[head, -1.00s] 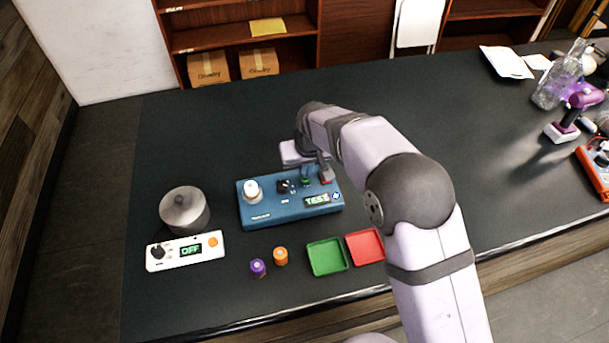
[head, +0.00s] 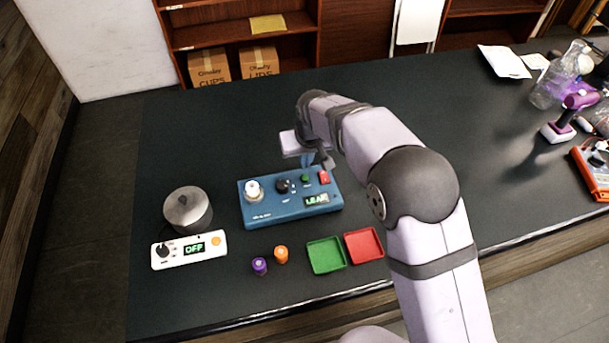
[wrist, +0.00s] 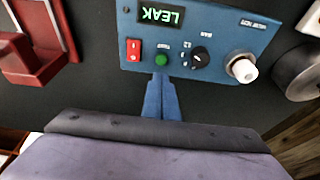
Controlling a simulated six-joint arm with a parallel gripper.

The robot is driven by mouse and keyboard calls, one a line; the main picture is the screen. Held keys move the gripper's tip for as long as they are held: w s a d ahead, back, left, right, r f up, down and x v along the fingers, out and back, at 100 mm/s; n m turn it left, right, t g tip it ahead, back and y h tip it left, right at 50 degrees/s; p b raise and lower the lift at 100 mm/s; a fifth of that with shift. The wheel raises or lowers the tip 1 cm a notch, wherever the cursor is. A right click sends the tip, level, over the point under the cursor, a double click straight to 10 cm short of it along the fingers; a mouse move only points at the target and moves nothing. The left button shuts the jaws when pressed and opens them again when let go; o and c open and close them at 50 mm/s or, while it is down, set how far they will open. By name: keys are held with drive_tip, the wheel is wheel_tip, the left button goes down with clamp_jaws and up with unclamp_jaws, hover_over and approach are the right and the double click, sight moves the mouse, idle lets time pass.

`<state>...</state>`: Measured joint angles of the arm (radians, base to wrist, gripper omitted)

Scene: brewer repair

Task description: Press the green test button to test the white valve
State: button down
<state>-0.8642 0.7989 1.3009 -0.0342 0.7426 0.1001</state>
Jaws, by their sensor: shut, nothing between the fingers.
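The blue test box (head: 276,207) sits on the dark table, and its display (head: 316,199) reads LEAK, also upside down in the wrist view (wrist: 160,15). The green test button (head: 306,178) is on its top, next to a red switch (head: 324,177); the button also shows in the wrist view (wrist: 162,60). The white valve (head: 253,189) stands upright on the box's left end, and it also shows in the wrist view (wrist: 243,69). My gripper (wrist: 161,80) is shut and empty, its blue fingertips just beside the green button, apparently above the box's edge.
A black knob (head: 283,186) sits between valve and button. A purple valve (head: 260,266), an orange valve (head: 281,255), a green tray (head: 326,256) and a red tray (head: 364,246) lie in front. A metal pot (head: 187,210) and white OFF panel (head: 190,249) stand left.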

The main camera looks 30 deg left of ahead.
sight(305, 178)
drive_tip(key=shift+r+p, duration=2.2)
drive_tip(key=shift+r, duration=0.8)
